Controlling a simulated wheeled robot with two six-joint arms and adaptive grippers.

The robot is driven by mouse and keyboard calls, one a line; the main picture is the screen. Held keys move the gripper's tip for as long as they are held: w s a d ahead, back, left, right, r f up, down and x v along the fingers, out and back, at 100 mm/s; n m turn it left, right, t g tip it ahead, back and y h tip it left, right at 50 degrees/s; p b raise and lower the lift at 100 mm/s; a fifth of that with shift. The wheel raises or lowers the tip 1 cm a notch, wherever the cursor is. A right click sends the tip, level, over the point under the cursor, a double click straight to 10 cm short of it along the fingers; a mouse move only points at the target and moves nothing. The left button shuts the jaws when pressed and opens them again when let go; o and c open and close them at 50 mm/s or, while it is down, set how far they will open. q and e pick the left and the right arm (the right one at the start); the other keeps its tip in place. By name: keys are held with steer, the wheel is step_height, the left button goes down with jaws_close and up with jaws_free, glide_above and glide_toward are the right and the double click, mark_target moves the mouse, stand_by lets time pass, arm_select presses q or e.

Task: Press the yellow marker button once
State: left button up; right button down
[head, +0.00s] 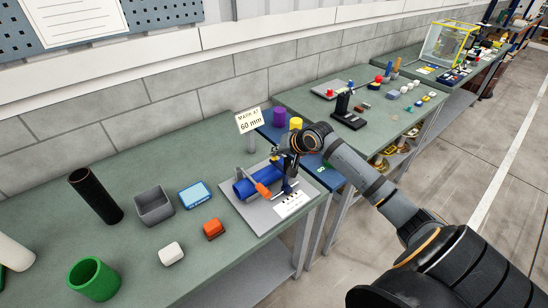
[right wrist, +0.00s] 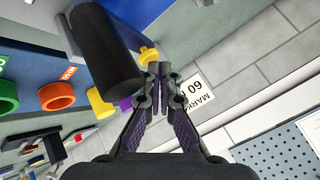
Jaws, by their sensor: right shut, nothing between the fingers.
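My right gripper (head: 290,158) is over the far right part of a grey fixture plate (head: 244,208), beside a blue cylinder (head: 262,180) with an orange handle (head: 263,190). In the right wrist view my right gripper (right wrist: 158,68) is shut and empty. A small yellow knob (right wrist: 148,55), which looks like the marker button, is just left of its fingertips, beside a large black cylinder (right wrist: 105,45). I cannot tell whether the fingertips touch it. In the head view my gripper hides that spot. My left gripper is not in view.
A sign reading "MARK AT 60 mm" (head: 250,121) stands behind the fixture. Purple (head: 279,117) and yellow (head: 296,123) cylinders stand on a blue surface beyond. A grey bin (head: 154,206), an orange block (head: 214,229) and a green cup (head: 95,279) are to the left.

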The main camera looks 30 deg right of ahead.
mark_target(276, 158)
steer(key=shift+f, duration=0.45)
stand_by(0.3)
steer(key=shift+r, duration=0.1)
steer(key=shift+r+p, duration=0.85)
steer(key=shift+p, duration=0.35)
step_height(276, 158, up, 5)
steer(key=p, duration=0.6)
steer(key=shift+r, duration=0.15)
